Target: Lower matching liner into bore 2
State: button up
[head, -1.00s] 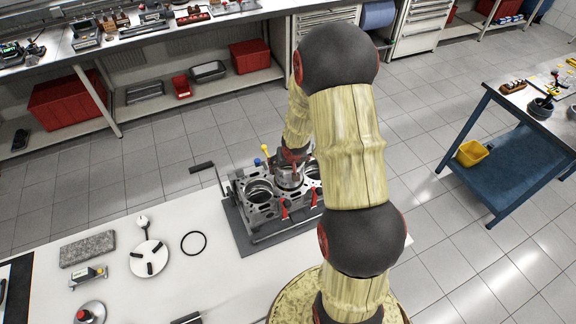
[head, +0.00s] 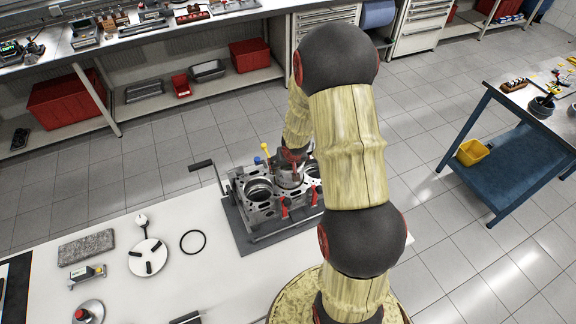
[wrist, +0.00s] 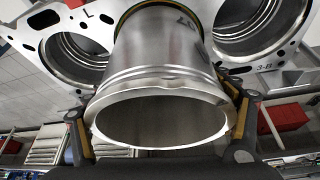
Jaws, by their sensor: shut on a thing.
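The engine block (head: 262,222) stands on a dark plate on the white bench, its open bores in a row. My gripper (head: 292,158) is over the middle bore. In the wrist view my gripper (wrist: 160,138) is shut on a shiny metal cylinder liner (wrist: 155,60), one finger on each side. The liner's open flanged end faces the camera. Its far end meets the middle bore, where a dark and yellow ring (wrist: 128,14) shows around it. How deep it sits is hidden. The neighbouring bores (wrist: 75,58) show on both sides. The liner (head: 290,178) also shows in the head view.
A crank handle (head: 202,165) sticks out left of the block. Red clamps (head: 284,207) stand on its near side. A black ring (head: 193,241), a white disc (head: 148,257) and a grey block (head: 86,247) lie on the bench to the left.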

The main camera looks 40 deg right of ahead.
jog(key=shift+f+b, duration=1.1)
jog(key=shift+f, duration=0.1)
jog(key=o, duration=2)
jog(key=shift+c, duration=0.2)
jog(key=shift+o, duration=0.5)
